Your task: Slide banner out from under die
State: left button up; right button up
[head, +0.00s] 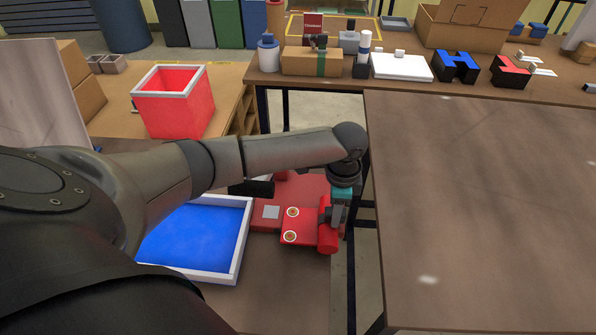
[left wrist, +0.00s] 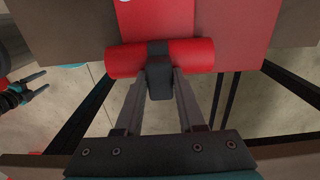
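A red banner (head: 303,226), with two ringed eyelets and a thick red roll (head: 327,238) at its right end, lies on the low table. Its roll overhangs the table edge in the left wrist view (left wrist: 193,57). I cannot tell which is the die, as my arm hides part. My left gripper (head: 337,212) is at the roll; its fingers flank a dark tab (left wrist: 160,80) with no clear gap. My right gripper (left wrist: 36,85) is open and empty in the left wrist view.
A white-rimmed blue tray (head: 243,240) stands just left of the banner. A red bin (head: 175,100) is further back. A gap over the floor separates the low table from a bare brown table (head: 480,200) on the right.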

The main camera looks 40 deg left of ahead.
pick_arm(q)
jog(key=o, duration=0.5)
notch_tip(320, 180, up, 15)
jog(key=p, duration=0.4)
jog(key=shift+r, duration=0.15)
jog(key=shift+s, duration=0.1)
